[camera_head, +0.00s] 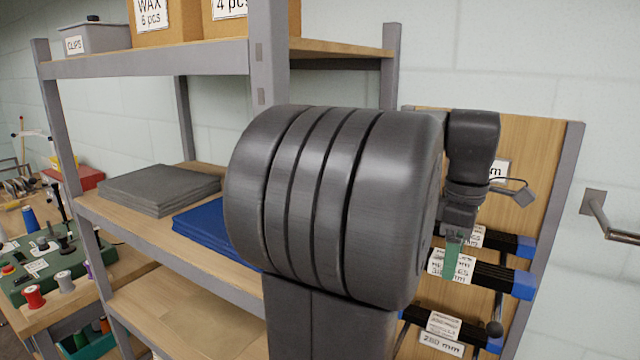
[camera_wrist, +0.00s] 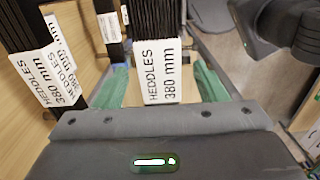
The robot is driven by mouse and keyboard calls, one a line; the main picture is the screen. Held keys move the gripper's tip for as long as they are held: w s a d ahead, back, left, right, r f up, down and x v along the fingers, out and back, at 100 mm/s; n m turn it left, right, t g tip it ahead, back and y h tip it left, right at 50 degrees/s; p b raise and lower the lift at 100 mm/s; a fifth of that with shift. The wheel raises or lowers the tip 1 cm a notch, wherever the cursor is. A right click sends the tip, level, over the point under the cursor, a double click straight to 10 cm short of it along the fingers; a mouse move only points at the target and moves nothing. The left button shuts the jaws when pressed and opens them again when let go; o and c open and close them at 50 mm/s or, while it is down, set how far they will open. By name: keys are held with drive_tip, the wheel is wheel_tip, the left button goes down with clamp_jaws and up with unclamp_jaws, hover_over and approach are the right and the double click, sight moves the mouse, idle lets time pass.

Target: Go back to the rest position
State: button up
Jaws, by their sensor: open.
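My gripper (camera_wrist: 160,88) is open, its two green fingers standing apart on either side of a dark heddle bundle (camera_wrist: 165,18) labelled "HEDDLES 380 mm". Whether the fingers touch it cannot be told. In the head view my gripper (camera_head: 453,258) is at the wooden rack board, in front of the labelled heddle bundles, and my arm hides much of the board. Another heddle bundle (camera_head: 441,325) with blue ends and a "280 mm" label hangs lower. A second "HEDDLES 380 mm" label (camera_wrist: 38,75) shows at the left in the wrist view.
A shelf unit (camera_head: 262,65) stands left of the board, holding grey folded sheets (camera_head: 158,188) and blue sheets (camera_head: 212,225). Cardboard boxes (camera_head: 165,22) sit on its top. A bench with spools (camera_head: 33,297) is at far left. A metal wall bracket (camera_head: 597,207) sticks out at right.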

drive_tip(key=shift+f, duration=0.55)
drive_tip(key=shift+r, duration=0.2)
wheel_tip(320, 180, up, 14)
drive_tip(key=f, duration=0.1)
wheel_tip(320, 180, down, 14)
drive_tip(key=shift+r, duration=0.25)
wheel_tip(320, 180, up, 4)
drive_tip(key=shift+p, duration=1.25)
drive_tip(key=shift+s+a+r, duration=0.15)
drive_tip(key=shift+s+r, duration=0.1)
drive_tip(key=s+a, duration=0.6)
drive_tip(key=s, duration=0.4)
drive_tip(key=shift+s+a+b, duration=0.2)
drive_tip(key=shift+b, duration=0.2)
drive_tip(key=shift+r, duration=0.1)
